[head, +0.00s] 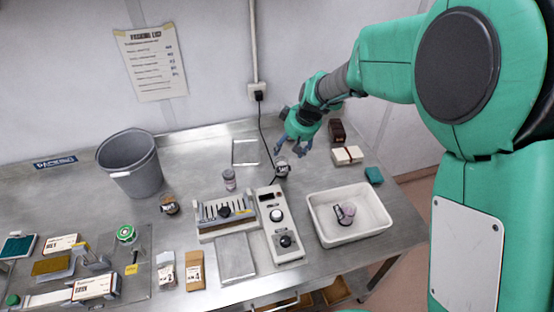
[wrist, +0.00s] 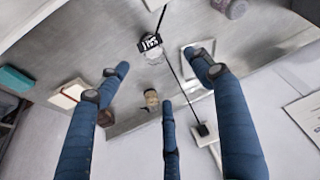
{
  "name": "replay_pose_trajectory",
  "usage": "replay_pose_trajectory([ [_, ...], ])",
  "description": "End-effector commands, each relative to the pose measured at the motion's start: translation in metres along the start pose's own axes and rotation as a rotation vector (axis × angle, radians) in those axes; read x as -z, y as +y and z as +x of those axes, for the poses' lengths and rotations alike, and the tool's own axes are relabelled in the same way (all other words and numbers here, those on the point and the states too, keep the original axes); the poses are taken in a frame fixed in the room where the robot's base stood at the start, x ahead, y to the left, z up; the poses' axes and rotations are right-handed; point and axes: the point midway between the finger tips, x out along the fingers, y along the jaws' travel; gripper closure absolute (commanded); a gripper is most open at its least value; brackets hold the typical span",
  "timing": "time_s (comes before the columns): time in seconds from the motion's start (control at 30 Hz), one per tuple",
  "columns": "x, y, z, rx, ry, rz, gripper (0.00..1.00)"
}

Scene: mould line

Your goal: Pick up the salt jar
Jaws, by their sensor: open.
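A small clear jar with white contents and a black label (head: 282,169) stands on the steel table behind the grey control box. I take it for the salt jar, though its lettering is not clearly readable. It also shows in the wrist view (wrist: 152,52), upper middle, ahead of the fingers. My gripper (head: 292,150) hangs above the table, just behind and slightly right of this jar in the head view. In the wrist view its blue fingers (wrist: 162,76) are spread with nothing between them. The jar is apart from the fingers.
A pinkish jar (head: 229,180) and a brown jar (head: 169,205) stand to the left. A black cable (head: 265,130) runs down close to the salt jar. The control box (head: 279,225) and white tray (head: 313,206) lie in front. A grey bucket (head: 130,170) stands left.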

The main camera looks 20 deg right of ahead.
Motion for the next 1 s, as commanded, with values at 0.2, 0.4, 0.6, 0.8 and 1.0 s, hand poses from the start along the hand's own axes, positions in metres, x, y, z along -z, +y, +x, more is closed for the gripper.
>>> replay_pose_trajectory([
  [0.2, 0.001, 0.020, 0.051, 0.003, -0.011, -0.019, 0.34],
  [0.4, 0.001, 0.024, 0.061, 0.003, -0.012, -0.025, 0.34],
  [0.6, 0.001, 0.024, 0.061, 0.003, -0.011, -0.025, 0.34],
  [0.8, 0.001, 0.024, 0.066, 0.003, -0.012, -0.024, 0.34],
  [1.0, 0.001, 0.023, 0.088, 0.005, -0.013, -0.024, 0.34],
])
